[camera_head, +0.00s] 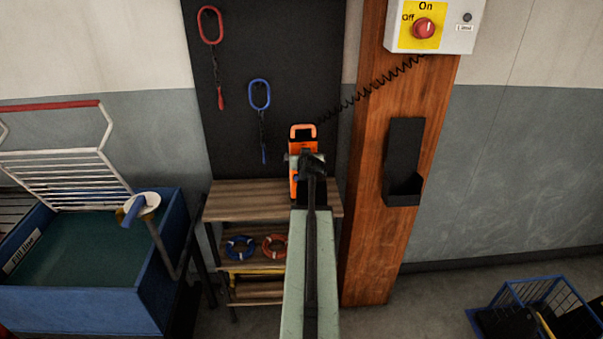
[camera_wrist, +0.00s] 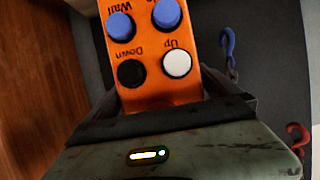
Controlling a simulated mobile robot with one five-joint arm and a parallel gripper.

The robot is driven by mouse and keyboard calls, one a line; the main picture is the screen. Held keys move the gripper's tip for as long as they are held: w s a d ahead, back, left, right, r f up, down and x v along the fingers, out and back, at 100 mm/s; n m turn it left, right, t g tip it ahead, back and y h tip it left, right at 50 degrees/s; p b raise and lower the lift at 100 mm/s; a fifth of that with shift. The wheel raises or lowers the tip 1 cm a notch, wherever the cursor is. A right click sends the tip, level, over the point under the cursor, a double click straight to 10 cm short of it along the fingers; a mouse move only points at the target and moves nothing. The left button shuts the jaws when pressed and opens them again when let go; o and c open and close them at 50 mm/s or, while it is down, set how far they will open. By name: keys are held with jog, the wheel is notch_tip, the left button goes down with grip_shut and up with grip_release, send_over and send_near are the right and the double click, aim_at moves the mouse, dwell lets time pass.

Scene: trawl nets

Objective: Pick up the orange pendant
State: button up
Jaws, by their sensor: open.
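The orange pendant (camera_head: 302,133) is upright in front of the dark board, above the wooden shelf, with a coiled black cable running from it to the switch box. In the wrist view the pendant (camera_wrist: 160,80) fills the top middle and shows blue, black and white buttons, with labels upside down. My gripper (camera_head: 305,160) is in front of the pendant and hides its middle. In the wrist view my gripper is open, with the pendant's lower part between the dark jaws; I cannot tell whether they touch it.
A wooden post (camera_head: 375,220) stands to the right, with a black holder (camera_head: 404,165) and a switch box (camera_head: 432,25). The wooden shelf (camera_head: 240,205) is below. A blue tank (camera_head: 80,305) is at left and a blue wire basket (camera_head: 520,295) at lower right.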

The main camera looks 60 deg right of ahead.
aim_at(303, 136)
jog(key=c, duration=1.8)
notch_tip(303, 136, up, 10)
jog(key=p, duration=1)
jog(key=shift+r, duration=0.15)
